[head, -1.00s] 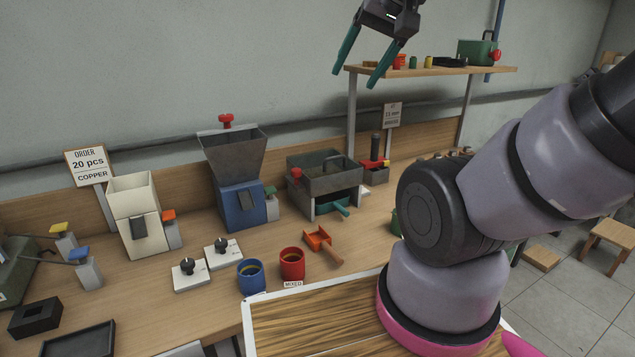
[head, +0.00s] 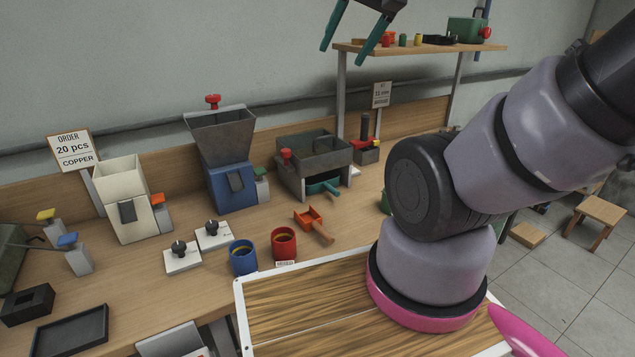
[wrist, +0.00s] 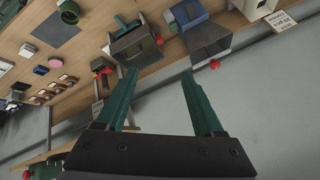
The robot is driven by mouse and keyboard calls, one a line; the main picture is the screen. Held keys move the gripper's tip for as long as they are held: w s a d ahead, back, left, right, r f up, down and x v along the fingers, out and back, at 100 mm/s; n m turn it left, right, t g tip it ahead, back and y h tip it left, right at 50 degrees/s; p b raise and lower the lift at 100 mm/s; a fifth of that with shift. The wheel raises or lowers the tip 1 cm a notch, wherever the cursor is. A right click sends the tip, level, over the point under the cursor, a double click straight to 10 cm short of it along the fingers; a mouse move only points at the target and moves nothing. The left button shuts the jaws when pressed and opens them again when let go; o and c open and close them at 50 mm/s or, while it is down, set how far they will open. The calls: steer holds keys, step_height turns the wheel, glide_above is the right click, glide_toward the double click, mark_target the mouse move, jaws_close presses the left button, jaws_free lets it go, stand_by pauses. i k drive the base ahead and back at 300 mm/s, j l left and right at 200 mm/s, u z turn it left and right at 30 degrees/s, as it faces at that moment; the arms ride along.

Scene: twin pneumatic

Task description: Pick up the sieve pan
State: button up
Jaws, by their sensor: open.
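The teal pan with a handle, which I take as the sieve pan (head: 322,187), sits low in the open front of the grey sieve box (head: 297,183) on the bench. Its handle points out to the front right, and most of the pan is hidden under the box. In the wrist view the grey box (wrist: 135,52) is beyond the fingertips, with the teal handle (wrist: 121,22) on its far side. My gripper (head: 344,53) is open and empty, high above the bench and well apart from the pan; its teal fingers (wrist: 159,78) also show in the wrist view.
A blue hopper machine (head: 231,185) stands left of the box. An orange scoop (head: 310,219), a red cup (head: 284,243) and a blue cup (head: 243,258) are in front. A shelf (head: 415,47) is behind.

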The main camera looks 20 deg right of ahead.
mark_target(328, 181)
steer(key=k+u, duration=0.15)
steer(key=k, duration=0.5)
steer(key=l+u, duration=0.1)
steer(key=u, duration=0.35)
steer(key=l+u, duration=0.15)
steer(key=u, duration=0.3)
steer(key=l+u, duration=0.15)
steer(key=u, duration=0.3)
steer(key=k+l, duration=0.1)
steer(key=l, duration=0.35)
steer(key=k+l, duration=0.1)
steer(key=l, duration=0.35)
steer(key=k+l, duration=0.1)
steer(key=l, duration=0.35)
steer(key=k+l, duration=0.1)
steer(key=l, duration=0.35)
steer(key=k+l, duration=0.1)
steer(key=l, duration=0.35)
steer(key=k+l, duration=0.1)
steer(key=l, duration=0.35)
steer(key=k+l, duration=0.1)
steer(key=l, duration=0.3)
